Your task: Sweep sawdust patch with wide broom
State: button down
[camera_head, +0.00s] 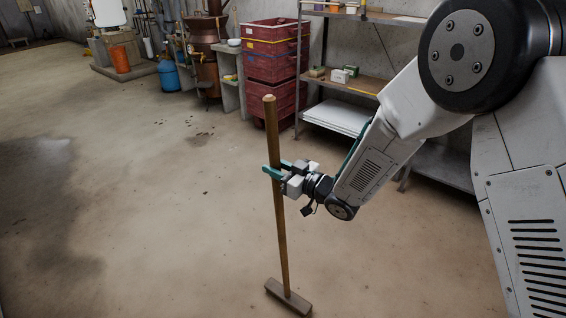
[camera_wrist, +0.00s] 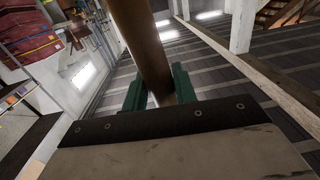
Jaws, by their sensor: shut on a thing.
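The wide broom (camera_head: 274,145) stands nearly upright in the head view, with a long brown wooden handle and a broad head (camera_head: 288,296) at the floor near the bottom edge. My gripper (camera_head: 275,170) has green fingers and is shut on the handle, a little above its middle. In the wrist view the handle (camera_wrist: 147,50) runs up between the green fingers (camera_wrist: 160,88). A scatter of small dark bits (camera_head: 200,136) lies on the floor left of the broom and farther back. I cannot tell whether this is the sawdust patch.
Stacked red crates (camera_head: 272,50) and metal shelving (camera_head: 345,85) stand along the back wall, behind and right of the broom. An orange bucket (camera_head: 120,60), a blue container (camera_head: 168,76) and a copper vessel (camera_head: 205,45) stand at the back left. The floor left of the broom is open.

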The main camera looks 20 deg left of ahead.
jog(key=s+a, duration=0.3)
jog(key=s, duration=0.5)
jog(key=s+a, duration=0.3)
jog(key=s, duration=0.6)
jog(key=shift+s+a, duration=0.15)
jog(key=shift+a, duration=0.05)
jog(key=shift+r, duration=0.1)
jog(key=shift+r, duration=2.5)
